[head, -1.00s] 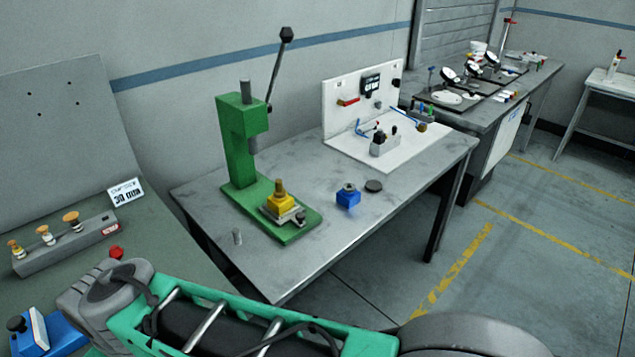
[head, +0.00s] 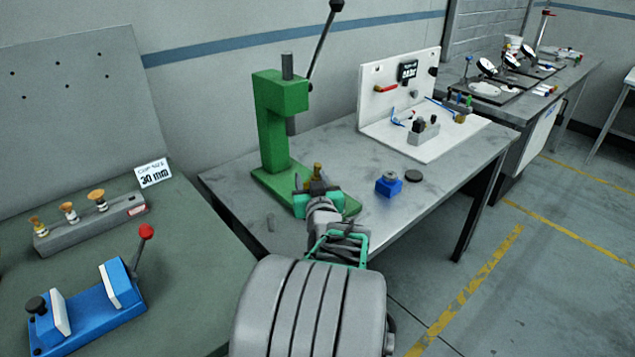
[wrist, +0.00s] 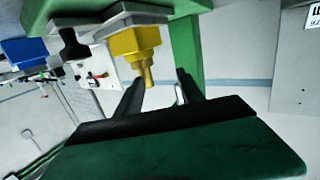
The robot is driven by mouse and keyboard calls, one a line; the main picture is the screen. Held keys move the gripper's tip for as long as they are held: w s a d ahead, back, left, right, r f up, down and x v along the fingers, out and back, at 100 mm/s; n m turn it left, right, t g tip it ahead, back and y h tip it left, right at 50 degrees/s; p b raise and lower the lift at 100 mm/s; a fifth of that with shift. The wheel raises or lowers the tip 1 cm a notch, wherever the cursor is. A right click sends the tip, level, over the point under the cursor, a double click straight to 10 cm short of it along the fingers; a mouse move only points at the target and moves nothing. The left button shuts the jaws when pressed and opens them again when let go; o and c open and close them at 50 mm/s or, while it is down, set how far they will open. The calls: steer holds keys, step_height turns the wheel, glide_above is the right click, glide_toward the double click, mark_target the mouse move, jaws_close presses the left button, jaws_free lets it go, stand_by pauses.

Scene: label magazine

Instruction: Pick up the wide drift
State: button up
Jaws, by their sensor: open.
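No label in view names the wide drift, so I cannot tell for sure which piece it is. Three brass-topped pieces of differing size (head: 97,197) stand in a grey rack (head: 90,228) at the left of the head view. A yellow block with a narrow stem (wrist: 137,44) is on the green press (head: 270,125); in the head view my gripper partly hides this block (head: 317,171). My gripper (head: 312,184) is open at the press base. In the wrist view its fingers (wrist: 158,84) point towards the yellow stem, with nothing visibly held.
A card reading 30 mm (head: 154,173) stands behind the rack. A blue clamp with a red-knobbed lever (head: 95,305) is at front left. A blue block (head: 388,188) and a dark disc (head: 413,176) lie right of the press. A white fixture (head: 455,140) stands beyond.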

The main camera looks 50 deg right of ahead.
steer(key=shift+s+d+r+m+h, duration=0.2)
steer(key=shift+s+d+m+h, duration=0.1)
steer(key=shift+s+d+h, duration=0.45)
steer(key=p+x, duration=0.1)
steer(key=x, duration=0.6)
steer(key=shift+w+d+f, duration=0.2)
steer(key=shift+w+d, duration=0.05)
jaws_close()
